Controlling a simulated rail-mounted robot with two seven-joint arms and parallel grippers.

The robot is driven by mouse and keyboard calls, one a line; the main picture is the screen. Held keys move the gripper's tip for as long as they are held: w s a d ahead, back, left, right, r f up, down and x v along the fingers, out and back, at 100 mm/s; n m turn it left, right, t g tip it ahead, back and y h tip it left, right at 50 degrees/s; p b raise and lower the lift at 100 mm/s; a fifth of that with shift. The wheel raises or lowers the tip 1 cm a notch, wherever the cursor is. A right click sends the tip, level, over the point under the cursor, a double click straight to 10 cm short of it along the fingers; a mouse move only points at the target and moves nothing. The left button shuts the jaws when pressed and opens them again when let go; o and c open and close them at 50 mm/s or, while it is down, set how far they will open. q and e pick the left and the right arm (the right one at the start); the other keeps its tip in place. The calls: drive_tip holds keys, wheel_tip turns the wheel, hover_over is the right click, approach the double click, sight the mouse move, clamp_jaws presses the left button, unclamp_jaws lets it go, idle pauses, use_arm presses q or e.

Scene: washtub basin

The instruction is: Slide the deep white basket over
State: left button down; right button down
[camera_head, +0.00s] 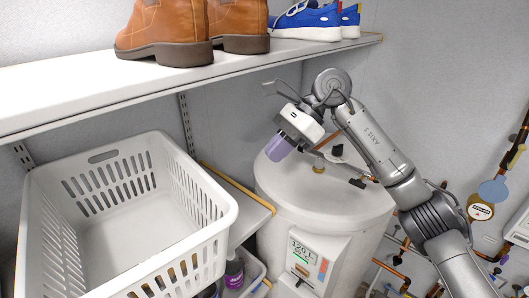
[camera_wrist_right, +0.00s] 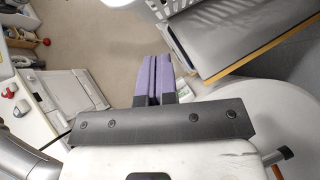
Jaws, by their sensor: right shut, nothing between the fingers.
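The deep white basket (camera_head: 125,215) stands on the lower shelf at the left of the head view. It is slotted and looks empty. A corner of it shows at the top of the right wrist view (camera_wrist_right: 185,10). My right gripper (camera_head: 279,148) is to the right of the basket, above the white tank, and apart from the basket. Its purple fingers (camera_wrist_right: 153,78) are shut together with nothing between them. My left gripper is not in view.
The white cylindrical tank (camera_head: 330,205) stands right of the basket. An upper shelf (camera_head: 120,85) with brown boots (camera_head: 185,30) and blue shoes (camera_head: 310,20) overhangs the basket's back. Bottles (camera_head: 233,270) stand below the lower shelf (camera_head: 243,205). Copper pipes (camera_head: 515,150) run along the right wall.

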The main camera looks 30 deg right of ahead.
sight(221, 189)
drive_tip(key=w+a+f+p, duration=0.1)
drive_tip(key=a+f+p, duration=0.2)
drive_tip(key=a, duration=0.6)
wheel_tip(221, 189, down, 2)
drive_tip(key=shift+f, duration=0.1)
drive_tip(key=shift+a, duration=0.15)
drive_tip(key=a, duration=0.3)
drive_tip(key=shift+w+f+b, duration=0.1)
drive_tip(key=shift+w+b, duration=0.05)
drive_tip(key=shift+b, duration=0.15)
drive_tip(key=shift+a, duration=0.15)
